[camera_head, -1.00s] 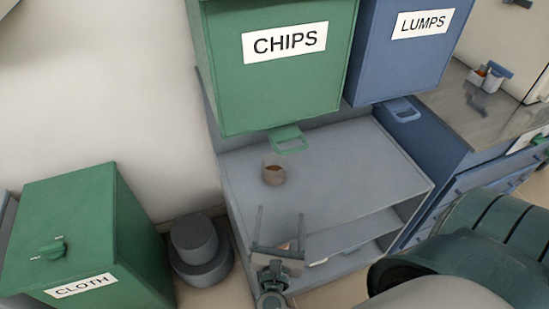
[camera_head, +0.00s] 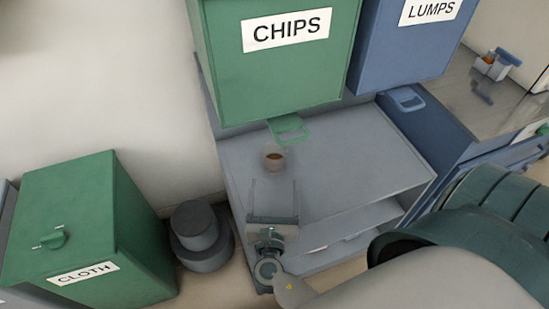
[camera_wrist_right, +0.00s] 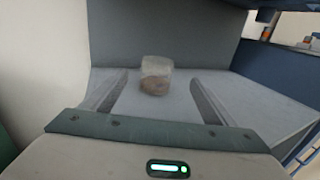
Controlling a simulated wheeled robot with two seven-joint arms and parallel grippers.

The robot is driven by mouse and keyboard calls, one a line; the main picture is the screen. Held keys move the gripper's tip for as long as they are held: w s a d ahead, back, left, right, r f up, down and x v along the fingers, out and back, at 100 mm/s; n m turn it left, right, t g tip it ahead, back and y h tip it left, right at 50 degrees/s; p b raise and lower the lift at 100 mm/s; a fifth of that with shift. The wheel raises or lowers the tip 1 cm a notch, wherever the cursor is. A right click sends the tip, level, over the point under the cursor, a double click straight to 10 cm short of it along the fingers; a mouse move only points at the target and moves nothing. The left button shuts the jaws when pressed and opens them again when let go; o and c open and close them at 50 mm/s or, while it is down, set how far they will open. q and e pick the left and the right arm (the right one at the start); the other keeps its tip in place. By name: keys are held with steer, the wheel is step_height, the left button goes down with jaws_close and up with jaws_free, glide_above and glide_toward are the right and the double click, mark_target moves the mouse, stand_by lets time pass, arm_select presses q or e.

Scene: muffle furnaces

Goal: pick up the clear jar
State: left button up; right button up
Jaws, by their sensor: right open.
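The clear jar (camera_head: 274,158) stands upright on the grey shelf top, below the green CHIPS bin. Something brown lies inside it. It also shows in the right wrist view (camera_wrist_right: 156,76), ahead of and between the two fingers. My right gripper (camera_head: 273,184) is open and empty, just in front of the jar on the near side. In the right wrist view the gripper (camera_wrist_right: 155,96) has its fingers spread wider than the jar, and the jar appears beyond the fingertips. My left gripper is not in view.
The grey shelf unit (camera_head: 350,165) is clear right of the jar. A green CLOTH bin (camera_head: 75,220) and a dark round container (camera_head: 196,225) stand left.

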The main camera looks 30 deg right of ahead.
mark_target(275, 160)
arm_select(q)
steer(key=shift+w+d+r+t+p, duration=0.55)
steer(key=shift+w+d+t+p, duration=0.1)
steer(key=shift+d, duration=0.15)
arm_select(e)
steer(key=x, duration=0.8)
steer(key=shift+w+d, duration=0.25)
steer(key=shift+w, duration=0.05)
steer(key=shift+w, duration=0.1)
steer(key=shift+w+d, duration=0.15)
steer(key=shift+w, duration=0.1)
steer(key=shift+p+x, duration=0.55)
steer(key=shift+x, duration=1.7)
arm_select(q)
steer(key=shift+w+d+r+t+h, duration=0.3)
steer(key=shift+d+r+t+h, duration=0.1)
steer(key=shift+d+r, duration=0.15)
arm_select(e)
steer(key=shift+w, duration=0.1)
steer(key=shift+c, duration=0.3)
steer(key=c, duration=1.1)
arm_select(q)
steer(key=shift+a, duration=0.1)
arm_select(e)
steer(key=shift+c, duration=0.2)
